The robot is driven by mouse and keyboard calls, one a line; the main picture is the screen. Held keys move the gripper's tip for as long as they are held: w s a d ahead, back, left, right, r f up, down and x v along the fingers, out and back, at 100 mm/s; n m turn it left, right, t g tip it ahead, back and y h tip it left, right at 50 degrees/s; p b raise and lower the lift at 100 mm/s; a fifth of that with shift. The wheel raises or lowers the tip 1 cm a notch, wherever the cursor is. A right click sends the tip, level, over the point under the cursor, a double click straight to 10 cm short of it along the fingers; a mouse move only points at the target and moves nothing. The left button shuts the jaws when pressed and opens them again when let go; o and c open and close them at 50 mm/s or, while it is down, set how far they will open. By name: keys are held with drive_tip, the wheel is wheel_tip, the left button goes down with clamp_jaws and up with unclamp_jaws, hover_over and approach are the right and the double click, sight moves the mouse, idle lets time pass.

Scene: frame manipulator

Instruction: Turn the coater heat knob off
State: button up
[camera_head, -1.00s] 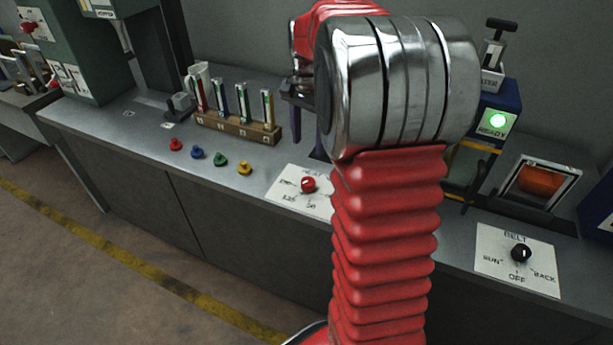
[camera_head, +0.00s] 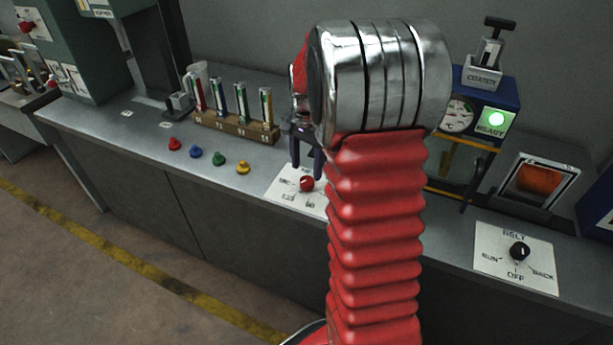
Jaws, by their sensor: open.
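The red heat knob (camera_head: 306,184) sits on a white dial plate (camera_head: 283,186) on the bench top, left of my arm. My arm hides the right part of the plate, and the markings are too small to read surely. The blue coater (camera_head: 489,104) stands behind and to the right, with a gauge, a lit green READY light and a black lever on top. My gripper (camera_head: 307,172) is open, its dark fingers pointing down just above or behind the knob. I cannot tell whether they touch it.
A BELT dial plate with a black knob (camera_head: 519,251) lies at the right. Several coloured pegs (camera_head: 196,152) stand left of the heat plate. A wooden rack of tubes (camera_head: 236,126) stands behind them. The bench front edge (camera_head: 150,160) is clear.

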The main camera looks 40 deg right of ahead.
sight(307, 180)
drive_tip(key=shift+f, duration=2.25)
drive_tip(key=shift+c, duration=0.5)
drive_tip(key=c, duration=0.9)
